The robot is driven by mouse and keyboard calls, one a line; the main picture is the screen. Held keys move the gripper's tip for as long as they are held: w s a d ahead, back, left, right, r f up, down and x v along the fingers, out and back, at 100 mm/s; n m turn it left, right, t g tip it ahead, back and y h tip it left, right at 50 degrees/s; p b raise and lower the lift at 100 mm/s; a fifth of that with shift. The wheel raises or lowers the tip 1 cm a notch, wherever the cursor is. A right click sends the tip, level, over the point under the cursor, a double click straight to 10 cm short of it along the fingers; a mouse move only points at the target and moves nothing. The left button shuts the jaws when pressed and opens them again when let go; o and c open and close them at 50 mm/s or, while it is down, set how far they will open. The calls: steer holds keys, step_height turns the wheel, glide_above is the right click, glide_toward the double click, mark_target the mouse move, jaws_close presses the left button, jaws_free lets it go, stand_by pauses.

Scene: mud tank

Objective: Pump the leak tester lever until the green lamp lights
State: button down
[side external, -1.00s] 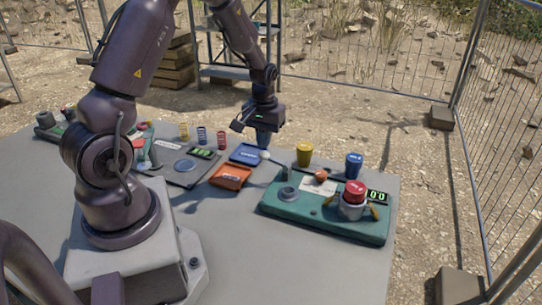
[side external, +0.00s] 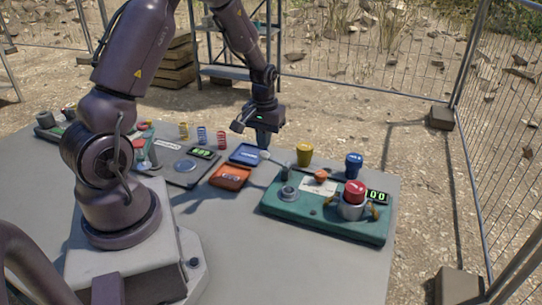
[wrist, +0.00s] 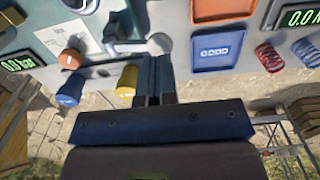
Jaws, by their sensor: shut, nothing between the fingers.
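The leak tester is a green-based unit (side external: 320,222) at the right of the table, with a red cap (side external: 354,189) and a lit display (side external: 377,196) that seems to read 0.0. In the wrist view its display (wrist: 18,63) reads 0.0 bar. Its lever, ending in a pale round knob (side external: 264,154), reaches out towards the back left; the knob also shows in the wrist view (wrist: 160,42). My gripper (side external: 264,146) is shut and empty, pointing down right at the knob. In the wrist view its fingertips (wrist: 155,58) overlap the knob's edge; I cannot tell whether they touch. I cannot make out a lit green lamp.
An orange knob (side external: 320,176), yellow cup-like piece (side external: 304,155) and blue one (side external: 354,165) stand at the tester's far side. A blue tray (side external: 245,154) and orange tray (side external: 230,177) lie left of the lever. Coil springs (side external: 202,135) stand behind them. The front table is clear.

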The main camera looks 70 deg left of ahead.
mark_target(265, 153)
steer(key=shift+f, duration=2.4)
steer(key=shift+r, duration=1.9)
steer(key=shift+f, duration=0.15)
steer(key=shift+f, duration=1.75)
steer(key=shift+r, duration=1.9)
